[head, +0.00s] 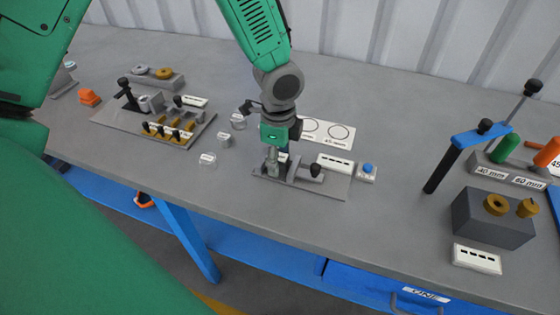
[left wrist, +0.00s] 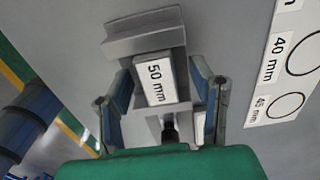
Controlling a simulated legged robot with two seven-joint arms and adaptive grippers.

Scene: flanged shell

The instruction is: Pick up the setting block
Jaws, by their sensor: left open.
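A block with a white label reading "50 mm" (left wrist: 155,80), which I take as the setting block, sits at a grey fixture (left wrist: 145,40) in the left wrist view. My left gripper (left wrist: 163,88) is open, with one finger on each side of the block. Whether the fingers touch it I cannot tell. In the head view my left gripper (head: 275,158) points down over the grey fixture plate (head: 325,185) near the table's middle, and it mostly hides the block there. My right gripper is not in view.
A black-knobbed clamp (head: 315,170) stands right of the gripper, beside a blue button (head: 368,169). Small labelled blocks (head: 223,139) lie to the left. A fixture board (head: 155,125) is farther left. A dark grey box (head: 490,218) and a blue-armed stand (head: 470,140) are at right.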

